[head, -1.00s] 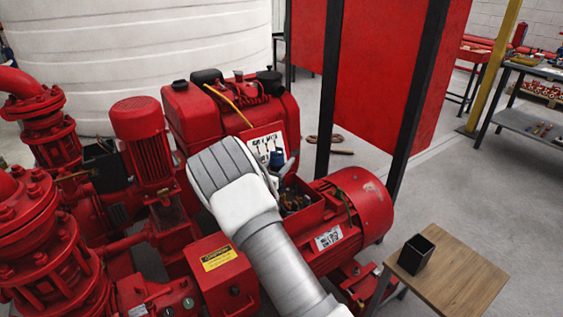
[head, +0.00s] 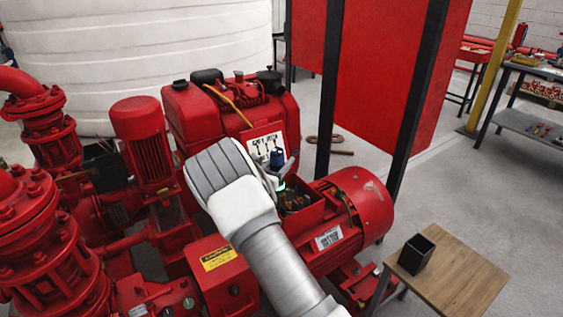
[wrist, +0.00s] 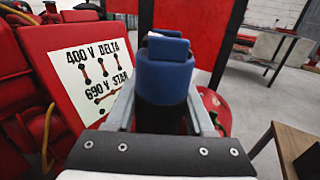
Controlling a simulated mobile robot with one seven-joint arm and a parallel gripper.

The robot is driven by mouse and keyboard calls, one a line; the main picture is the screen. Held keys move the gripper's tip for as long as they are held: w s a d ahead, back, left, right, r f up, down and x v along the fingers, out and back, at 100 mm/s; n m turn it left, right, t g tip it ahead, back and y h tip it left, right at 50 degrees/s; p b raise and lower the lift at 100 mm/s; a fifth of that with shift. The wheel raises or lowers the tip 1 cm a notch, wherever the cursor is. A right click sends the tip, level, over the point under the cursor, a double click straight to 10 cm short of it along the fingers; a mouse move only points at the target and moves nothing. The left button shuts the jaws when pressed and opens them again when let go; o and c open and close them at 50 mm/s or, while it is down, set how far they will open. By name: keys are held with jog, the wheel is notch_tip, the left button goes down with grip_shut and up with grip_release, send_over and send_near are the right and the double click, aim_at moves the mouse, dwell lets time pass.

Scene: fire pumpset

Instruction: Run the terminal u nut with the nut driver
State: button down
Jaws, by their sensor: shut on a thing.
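The nut driver has a blue handle (wrist: 165,72), which fills the middle of the wrist view. My gripper (wrist: 163,100) is shut on it, with a finger on each side. In the head view the top of the nut driver (head: 277,157) shows just past my wrist, over the left side of the open red terminal box (head: 317,213) on the motor. Dark and coppery parts show inside the box. The terminal U nut cannot be made out, and the driver's lower end is hidden by my wrist and fingers.
An open lid with a wiring label, "400 V delta, 690 V star" (wrist: 95,70), stands beside the driver. A wooden table (head: 455,275) with a black square cup (head: 415,254) is at the lower right. Red pumps and pipes crowd the left.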

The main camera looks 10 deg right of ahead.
notch_tip(320, 180, up, 6)
jog(key=p, duration=0.4)
dwell(0.5)
jog(key=shift+r, duration=0.1)
